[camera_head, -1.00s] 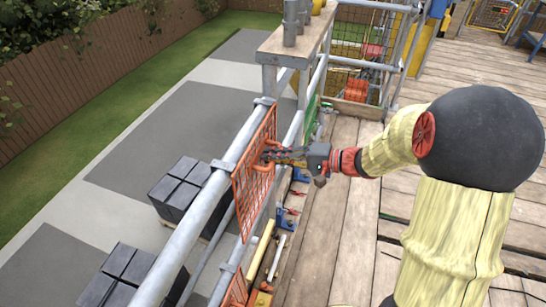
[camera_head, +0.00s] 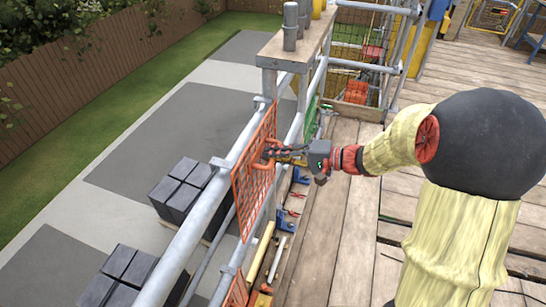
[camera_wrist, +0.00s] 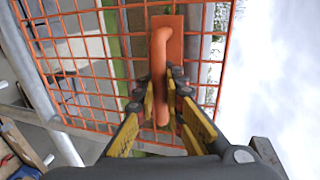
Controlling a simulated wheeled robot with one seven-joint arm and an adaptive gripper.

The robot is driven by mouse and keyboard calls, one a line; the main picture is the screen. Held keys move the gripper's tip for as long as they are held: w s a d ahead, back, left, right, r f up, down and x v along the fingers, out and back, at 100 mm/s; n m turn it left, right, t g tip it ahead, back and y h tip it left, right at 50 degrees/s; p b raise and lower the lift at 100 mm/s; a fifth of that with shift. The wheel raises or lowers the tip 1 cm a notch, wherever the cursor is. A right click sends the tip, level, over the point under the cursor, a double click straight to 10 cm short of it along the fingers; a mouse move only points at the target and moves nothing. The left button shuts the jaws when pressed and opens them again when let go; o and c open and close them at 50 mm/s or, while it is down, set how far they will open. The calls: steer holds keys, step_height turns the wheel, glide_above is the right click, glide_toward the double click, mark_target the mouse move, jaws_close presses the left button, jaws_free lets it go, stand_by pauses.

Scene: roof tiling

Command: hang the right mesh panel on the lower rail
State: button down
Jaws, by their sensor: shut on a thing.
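An orange mesh panel (camera_head: 253,170) hangs upright at the guard rails in the head view. It overlaps the upper rail (camera_head: 205,207) and stands on the deck side of it. My gripper (camera_head: 272,152) is shut on the panel's orange handle, which shows in the wrist view (camera_wrist: 160,75) between the yellow fingers (camera_wrist: 162,100). The lower rail (camera_head: 294,128) is partly hidden behind the panel. Whether the panel's hooks touch a rail cannot be seen. Part of a second orange panel (camera_head: 237,292) shows at the bottom edge.
A wooden shelf (camera_head: 300,52) with grey cylinders stands beyond the panel. Tools, including a hammer (camera_head: 277,258), and blue items (camera_head: 285,220) lie along the deck edge. Dark block stacks (camera_head: 185,188) stand on the ground below.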

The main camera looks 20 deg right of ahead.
steer(key=shift+r+p, duration=0.6)
steer(key=shift+r, duration=0.85)
steer(key=s+d+b, duration=0.1)
steer(key=s+d, duration=0.4)
steer(key=d, duration=0.3)
steer(key=shift+s+d, duration=0.2)
steer(key=shift+s, duration=0.1)
